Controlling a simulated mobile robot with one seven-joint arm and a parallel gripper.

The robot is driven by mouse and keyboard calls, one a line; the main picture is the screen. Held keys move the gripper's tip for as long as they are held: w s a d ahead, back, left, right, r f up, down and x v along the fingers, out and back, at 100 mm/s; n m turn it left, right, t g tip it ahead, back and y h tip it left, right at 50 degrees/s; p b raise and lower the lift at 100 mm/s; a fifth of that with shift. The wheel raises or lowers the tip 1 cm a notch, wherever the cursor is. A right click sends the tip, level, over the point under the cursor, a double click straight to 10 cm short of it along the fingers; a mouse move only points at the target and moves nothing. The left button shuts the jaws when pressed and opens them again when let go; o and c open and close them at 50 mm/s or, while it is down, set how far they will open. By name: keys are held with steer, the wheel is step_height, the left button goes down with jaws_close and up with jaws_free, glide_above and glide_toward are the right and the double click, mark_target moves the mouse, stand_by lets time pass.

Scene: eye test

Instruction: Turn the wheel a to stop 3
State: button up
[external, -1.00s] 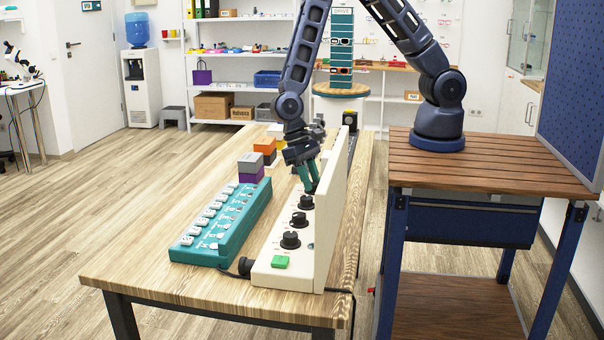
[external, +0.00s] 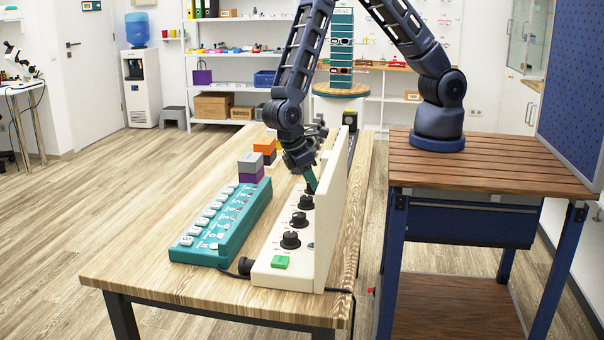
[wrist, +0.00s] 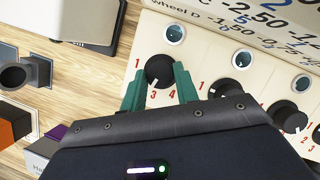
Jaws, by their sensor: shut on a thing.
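My gripper (external: 311,182) is at the far end of the cream panel (external: 262,272), pointing down. In the wrist view, its teal fingers (wrist: 159,75) are shut on a black wheel (wrist: 158,66), one on each side. The wheel's white mark points down and slightly left, close to the red 3. A red 1 and a red 4 also show around it; the 2 is not visible. The wheel's letter is not readable. More black wheels stand in a row beside it, one at the middle (wrist: 226,88) and one farther right (wrist: 288,116).
An upright board (external: 330,230) runs along the panel's right side, close to my gripper. A teal rack (external: 215,250) stands to the left. Grey and purple boxes (external: 250,168) and an orange one (external: 265,146) stand behind it.

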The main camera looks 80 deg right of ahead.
steer(key=shift+a+n+t+h, duration=0.1)
steer(key=shift+n+t+h, duration=0.25)
steer(key=shift+n, duration=1.25)
steer(key=o, duration=1)
steer(key=shift+c, duration=0.2)
steer(key=shift+r, duration=0.1)
steer(key=v, duration=1)
steer(key=shift+a+r, duration=0.2)
steer(key=shift+r, duration=0.1)
